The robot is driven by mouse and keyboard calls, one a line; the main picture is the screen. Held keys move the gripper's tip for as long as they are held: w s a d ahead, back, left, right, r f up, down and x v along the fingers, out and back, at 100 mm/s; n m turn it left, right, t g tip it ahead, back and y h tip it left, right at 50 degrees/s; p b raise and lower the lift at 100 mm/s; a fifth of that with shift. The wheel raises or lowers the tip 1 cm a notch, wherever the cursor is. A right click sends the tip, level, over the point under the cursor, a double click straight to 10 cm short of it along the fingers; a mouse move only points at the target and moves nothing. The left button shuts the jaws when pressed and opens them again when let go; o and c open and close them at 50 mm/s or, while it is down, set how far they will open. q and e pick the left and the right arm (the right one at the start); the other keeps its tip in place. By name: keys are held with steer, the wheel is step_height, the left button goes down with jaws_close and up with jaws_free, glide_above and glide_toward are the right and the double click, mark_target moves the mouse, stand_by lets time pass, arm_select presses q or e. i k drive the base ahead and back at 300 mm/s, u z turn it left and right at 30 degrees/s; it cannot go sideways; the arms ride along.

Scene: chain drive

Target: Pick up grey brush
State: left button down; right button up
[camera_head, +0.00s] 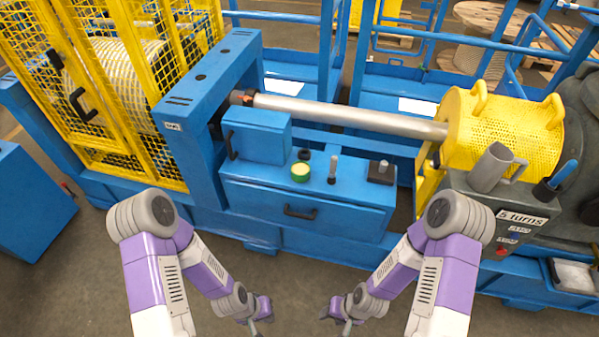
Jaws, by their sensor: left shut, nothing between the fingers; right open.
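No object is clearly recognisable as a grey brush. Two small grey-handled items stand on the blue cabinet (268,198): a slim upright piece (332,170) and a dark block with a grey knob (381,173). I cannot tell whether either is the brush. My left gripper (256,328) is shut and empty, low in front of the cabinet at the bottom of the view. My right gripper (346,328) is open and empty, to its right at about the same height. Both grippers are apart from the cabinet items; their fingertips are small and hard to make out.
A green-yellow button (300,172) is on the cabinet top. A metal shaft (350,117) runs behind it to a yellow perforated guard (505,130). A grey mug (492,168) stands at right above the "5 turns" sign (521,218). A yellow cage (120,90) is at left. Floor shows between my arms.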

mark_target(331, 178)
steer(key=z, duration=0.3)
steer(key=i, duration=0.9)
steer(key=u, duration=0.35)
